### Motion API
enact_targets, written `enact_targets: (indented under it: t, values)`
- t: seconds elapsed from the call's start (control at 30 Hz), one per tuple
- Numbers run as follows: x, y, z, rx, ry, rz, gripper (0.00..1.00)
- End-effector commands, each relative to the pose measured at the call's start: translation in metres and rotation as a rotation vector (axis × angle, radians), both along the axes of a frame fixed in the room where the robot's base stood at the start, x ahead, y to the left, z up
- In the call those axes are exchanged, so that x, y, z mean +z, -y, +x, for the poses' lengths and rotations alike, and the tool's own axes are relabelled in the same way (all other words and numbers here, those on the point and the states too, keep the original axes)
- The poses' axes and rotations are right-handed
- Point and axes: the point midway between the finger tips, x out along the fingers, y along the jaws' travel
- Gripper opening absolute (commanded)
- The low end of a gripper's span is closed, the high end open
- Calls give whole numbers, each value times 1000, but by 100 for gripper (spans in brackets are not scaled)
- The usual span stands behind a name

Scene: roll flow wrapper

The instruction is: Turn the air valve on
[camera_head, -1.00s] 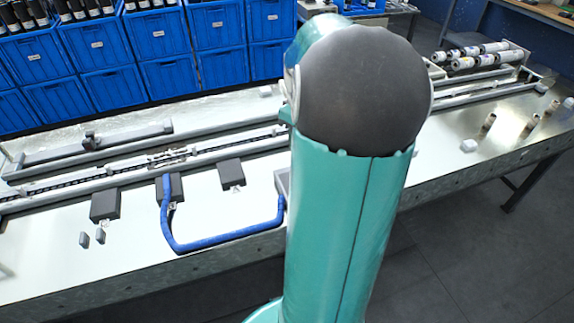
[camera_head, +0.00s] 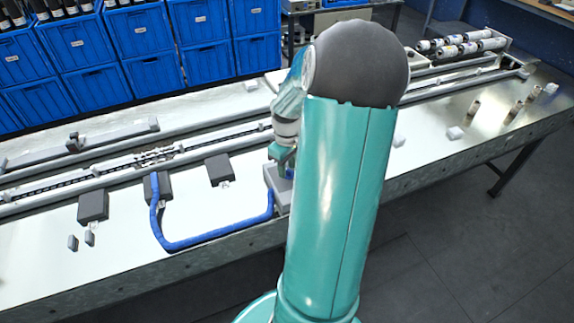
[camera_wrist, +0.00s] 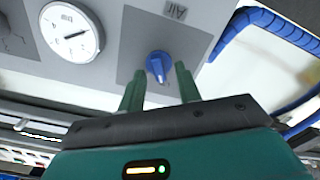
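The air valve (camera_wrist: 158,66) is a blue knob on a grey panel (camera_wrist: 205,40) under the label "Air", seen in the wrist view. My gripper (camera_wrist: 157,78) is open, with its two green fingers apart and the knob showing between and just beyond their tips. I cannot tell whether either finger touches the knob. In the head view the grey box (camera_head: 277,190) stands on the bench at the end of the blue hose. My arm hides part of the box there, and the knob is not clear.
A round pressure gauge (camera_wrist: 72,30) sits left of the knob. A blue hose (camera_head: 205,241) curves along the bench front (camera_head: 60,265) to the box. Dark blocks (camera_head: 219,170) and conveyor rails (camera_head: 110,172) lie to the left. Blue crates (camera_head: 145,30) stand behind.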

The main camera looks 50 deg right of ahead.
Motion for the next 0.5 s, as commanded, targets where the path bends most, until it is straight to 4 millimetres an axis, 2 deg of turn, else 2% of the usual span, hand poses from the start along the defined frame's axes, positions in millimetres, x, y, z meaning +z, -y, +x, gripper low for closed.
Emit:
enact_targets:
  t: [0.17,0.37,0.5]
  values:
    - [0,0,0,0,0,0,34]
    - [0,0,0,-1,0,0,0]
    - [0,0,0,-1,0,0,0]
